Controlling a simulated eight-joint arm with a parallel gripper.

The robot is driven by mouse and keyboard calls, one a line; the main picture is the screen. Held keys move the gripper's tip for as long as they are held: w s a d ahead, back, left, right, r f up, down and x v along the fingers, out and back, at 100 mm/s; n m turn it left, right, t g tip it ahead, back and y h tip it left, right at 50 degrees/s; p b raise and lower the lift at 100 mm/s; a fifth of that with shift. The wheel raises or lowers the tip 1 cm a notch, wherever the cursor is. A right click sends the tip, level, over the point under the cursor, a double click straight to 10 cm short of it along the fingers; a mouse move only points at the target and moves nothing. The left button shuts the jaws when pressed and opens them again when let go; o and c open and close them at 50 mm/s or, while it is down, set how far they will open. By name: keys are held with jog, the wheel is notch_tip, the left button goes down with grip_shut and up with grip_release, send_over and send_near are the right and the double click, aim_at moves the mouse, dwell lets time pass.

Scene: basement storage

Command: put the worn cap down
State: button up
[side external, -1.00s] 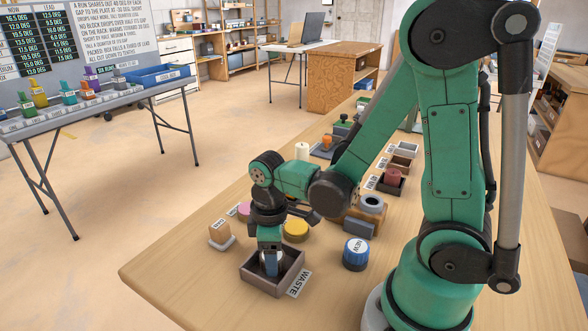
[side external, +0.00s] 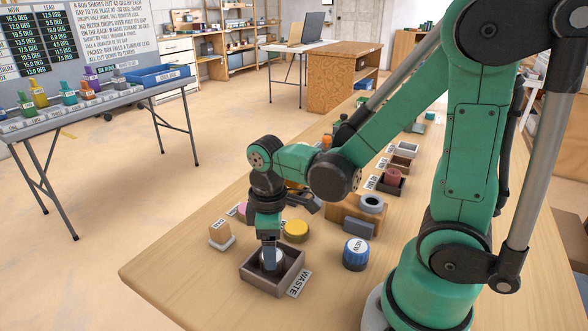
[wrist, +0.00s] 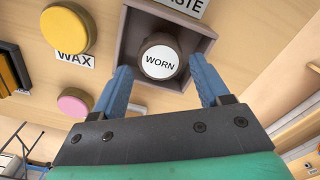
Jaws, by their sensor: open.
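The worn cap (wrist: 160,62) is a dark round cap with a white top reading WORN. It lies inside the waste tray (wrist: 126,55), a dark open box with a WASTE label beside it. In the side external view the tray (side external: 292,279) stands near the table's front left edge, and the cap (side external: 271,262) shows partly below my fingers. My gripper (side external: 270,258) is over the tray. In the wrist view my gripper (wrist: 165,88) is open, with its blue fingers apart on either side of the cap's near edge.
A blue cap labelled NEW (side external: 356,253) stands to the tray's right. A small block on a pale base (side external: 220,236) stands to its left. Bare table lies in front.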

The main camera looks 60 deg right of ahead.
notch_tip(320, 180, up, 9)
jog(key=w+m+t, duration=0.1)
jog(key=m+t, duration=0.5)
jog(key=t, duration=0.1)
jog(key=shift+w+a+r, duration=0.2)
jog(key=shift+w+a, duration=0.05)
jog(key=shift+w, duration=0.1)
